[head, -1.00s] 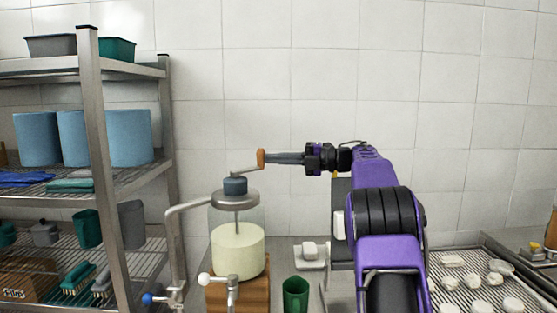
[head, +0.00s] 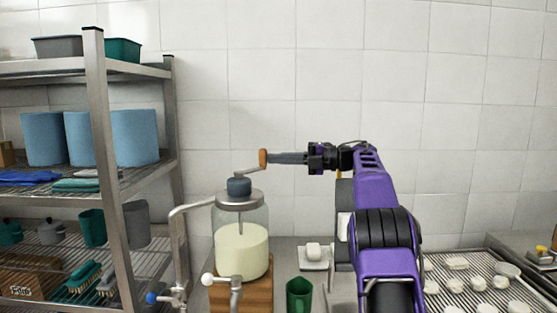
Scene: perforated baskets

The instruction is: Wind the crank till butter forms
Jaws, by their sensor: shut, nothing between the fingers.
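A glass churn jar (head: 241,250) holds pale cream-coloured liquid and stands on a wooden block (head: 260,296). Its grey lid carries a dark gear housing (head: 238,186). A thin metal crank arm (head: 250,170) rises from the housing to the right and ends in an upright orange-brown wooden handle (head: 263,159). My gripper (head: 272,158) comes in level from the right, with its dark fingertips at the handle's right side. The fingers look shut, with nothing seen between them. Whether the tips touch the handle cannot be told. No solid butter shows in the jar.
A metal pipe with a blue-knobbed tap (head: 180,212) stands just left of the jar, and another tap (head: 222,281) is in front. A green cup (head: 299,293) stands right of the block. A wire shelf (head: 98,180) fills the left side. A slatted rack (head: 470,275) with white lumps lies right.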

